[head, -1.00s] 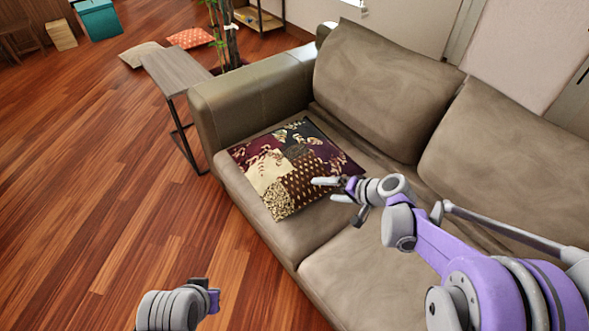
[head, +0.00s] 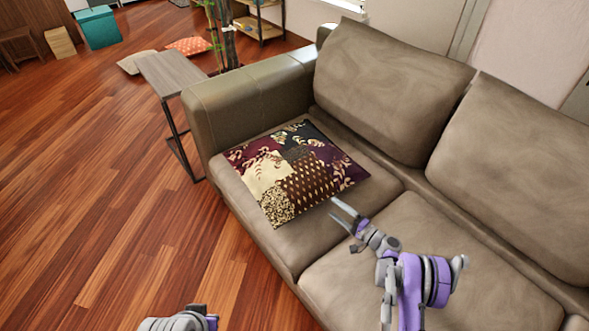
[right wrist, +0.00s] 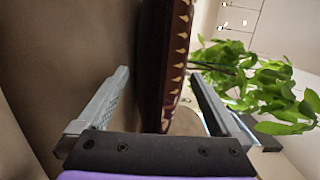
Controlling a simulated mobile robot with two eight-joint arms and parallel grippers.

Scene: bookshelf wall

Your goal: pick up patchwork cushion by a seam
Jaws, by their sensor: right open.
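The patchwork cushion (head: 296,173) lies flat on the sofa seat, near the left armrest. Its patches are burgundy, cream, dark and brown with gold patterns. My right gripper (head: 333,207) is open at the cushion's near right edge, its fingers pointing toward it. In the right wrist view the cushion's dark red edge with gold motifs (right wrist: 166,60) runs between the two spread fingers of my right gripper (right wrist: 160,74). Whether either finger touches it I cannot tell. Part of my left arm shows at the bottom edge of the head view; its fingers are not visible.
The brown sofa (head: 262,95) has tall back cushions (head: 385,90) behind the seat. A small side table (head: 172,70) stands beyond its armrest. A plant (right wrist: 260,85) shows in the right wrist view.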

